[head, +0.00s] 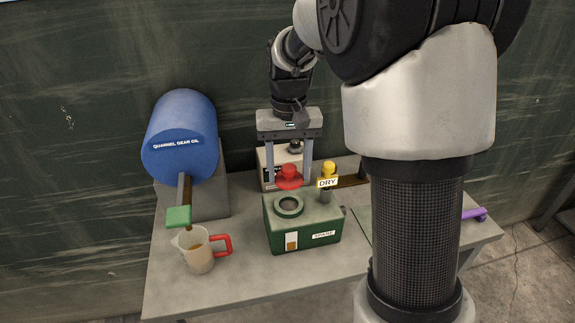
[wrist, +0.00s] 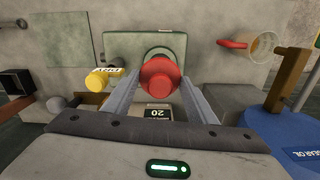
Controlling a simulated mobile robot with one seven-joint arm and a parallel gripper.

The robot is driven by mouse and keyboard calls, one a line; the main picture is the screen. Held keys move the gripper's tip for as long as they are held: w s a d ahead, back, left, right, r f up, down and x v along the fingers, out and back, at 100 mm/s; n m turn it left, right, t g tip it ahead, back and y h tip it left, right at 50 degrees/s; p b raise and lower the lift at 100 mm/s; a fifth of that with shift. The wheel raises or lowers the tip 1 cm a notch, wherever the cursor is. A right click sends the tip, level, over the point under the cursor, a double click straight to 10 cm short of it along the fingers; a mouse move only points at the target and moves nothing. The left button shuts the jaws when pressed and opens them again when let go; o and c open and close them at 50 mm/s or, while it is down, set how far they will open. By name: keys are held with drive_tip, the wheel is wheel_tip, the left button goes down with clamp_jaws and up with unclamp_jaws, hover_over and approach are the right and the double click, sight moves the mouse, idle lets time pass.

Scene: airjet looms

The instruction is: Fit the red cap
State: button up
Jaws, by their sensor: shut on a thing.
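The red cap (head: 289,174) is held between the two fingers of my gripper (head: 289,182). It hangs upright above and a little behind the green housing (head: 320,238) labelled SPARE, apart from it. The round filler neck (head: 288,207) on the housing's top is open. In the wrist view the red cap (wrist: 160,82) sits between the fingertips (wrist: 158,88) and partly covers the neck. A yellow plug (head: 328,168) with a DRY tag stands on the housing's back right.
A blue gear oil drum (head: 180,130) stands at the left, with a green-handled tap (head: 178,217). A jug with a red handle (head: 200,250) and brown oil is below it. A beige box (head: 267,160) stands behind the housing. A purple item (head: 475,215) lies at the right.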

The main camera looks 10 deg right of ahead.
sight(289, 180)
drive_tip(key=shift+f+b, duration=1.75)
drive_tip(key=shift+f, duration=1.15)
drive_tip(key=shift+f+b, duration=0.55)
drive_tip(key=shift+f, duration=0.45)
drive_tip(key=o, duration=1.1)
drive_tip(key=shift+o, duration=0.2)
drive_tip(key=shift+r, duration=0.1)
